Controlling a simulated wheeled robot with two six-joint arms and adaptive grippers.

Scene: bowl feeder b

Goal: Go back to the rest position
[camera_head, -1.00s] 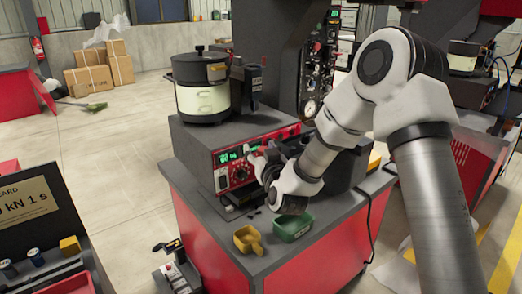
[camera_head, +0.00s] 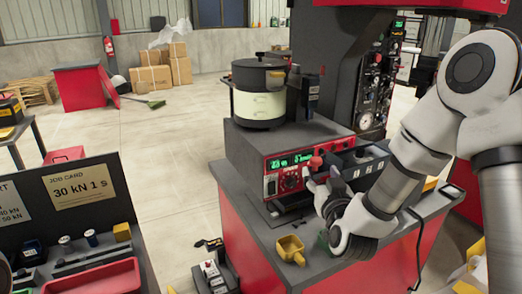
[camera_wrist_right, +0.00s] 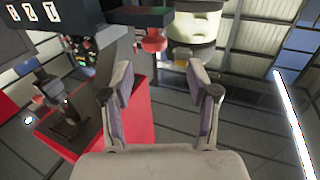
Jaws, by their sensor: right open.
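My right gripper (camera_head: 318,188) is in front of the red control panel (camera_head: 283,182) of the bowl feeder, close to a red knob (camera_head: 315,163). In the right wrist view, its two fingers (camera_wrist_right: 160,88) are spread apart with nothing between them. A red rounded part (camera_wrist_right: 153,41) shows beyond the fingers there, clear of the tips. The panel has lit green digits. A dark pot with a cream band (camera_head: 260,105) stands on the feeder's grey housing. My left gripper is not in view.
A yellow scoop-like bin (camera_head: 290,248) sits on the bench's front (camera_head: 265,232). A green bin (camera_head: 323,241) is mostly hidden behind my right wrist. A job card board (camera_head: 80,187) and red tray (camera_head: 95,279) are at left.

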